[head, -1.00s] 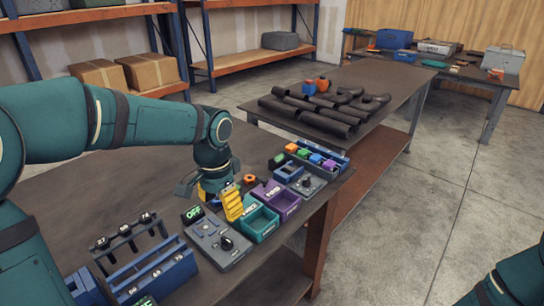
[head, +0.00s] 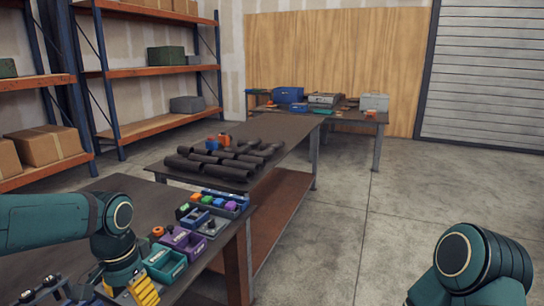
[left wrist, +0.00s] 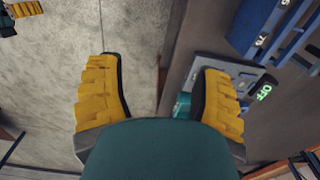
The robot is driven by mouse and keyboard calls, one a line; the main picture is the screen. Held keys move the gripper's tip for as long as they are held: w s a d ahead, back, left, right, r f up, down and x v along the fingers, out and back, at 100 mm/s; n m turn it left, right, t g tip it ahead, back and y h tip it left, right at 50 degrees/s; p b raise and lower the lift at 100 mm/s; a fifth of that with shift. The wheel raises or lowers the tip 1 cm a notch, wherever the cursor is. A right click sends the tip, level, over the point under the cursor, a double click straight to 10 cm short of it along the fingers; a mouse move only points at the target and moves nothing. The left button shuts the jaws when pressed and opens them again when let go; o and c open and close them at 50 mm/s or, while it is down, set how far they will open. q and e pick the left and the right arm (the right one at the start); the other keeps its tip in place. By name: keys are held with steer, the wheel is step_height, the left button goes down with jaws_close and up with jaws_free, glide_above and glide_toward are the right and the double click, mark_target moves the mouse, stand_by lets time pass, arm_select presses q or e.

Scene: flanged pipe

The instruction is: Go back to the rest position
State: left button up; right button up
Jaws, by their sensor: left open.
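My left gripper (head: 143,290) is at the lower left of the head view, with its yellow fingers pointing down beside the teal bin (head: 165,265). In the left wrist view its two yellow fingers (left wrist: 158,90) stand wide apart with nothing between them. Part of the floor and a grey panel with a green OFF display (left wrist: 265,92) show beyond them. My right arm shows at the lower right of the head view, its gripper out of frame. Yellow finger parts that look like my right gripper (left wrist: 22,9) show at the top left corner of the left wrist view.
A purple bin (head: 183,241) and a blue tray of coloured pieces (head: 225,205) stand on the near table. Dark pipes (head: 215,165) lie on the table behind. Shelves (head: 150,70) stand at left, a far table (head: 350,116) at the back. The floor (head: 340,225) at right is clear.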

arm_select(q)
steer(key=w+d+f+n+h, duration=0.1)
steer(key=d+f, duration=0.3)
steer(key=f, duration=0.4)
steer(key=d+f+h, duration=0.2)
steer(key=d+f, duration=0.3)
steer(key=f, duration=0.2)
steer(key=s+d+f+n+t, duration=0.1)
steer(key=s+d+f, duration=0.3)
steer(key=f, duration=0.4)
steer(key=s+d+f+n, duration=0.4)
steer(key=s+f, duration=0.2)
steer(key=f, duration=0.3)
steer(key=shift+s+f+t+h, duration=0.2)
steer(key=shift+f+t+h, duration=0.05)
steer(key=shift+t+h, duration=0.15)
steer(key=shift+d, duration=0.1)
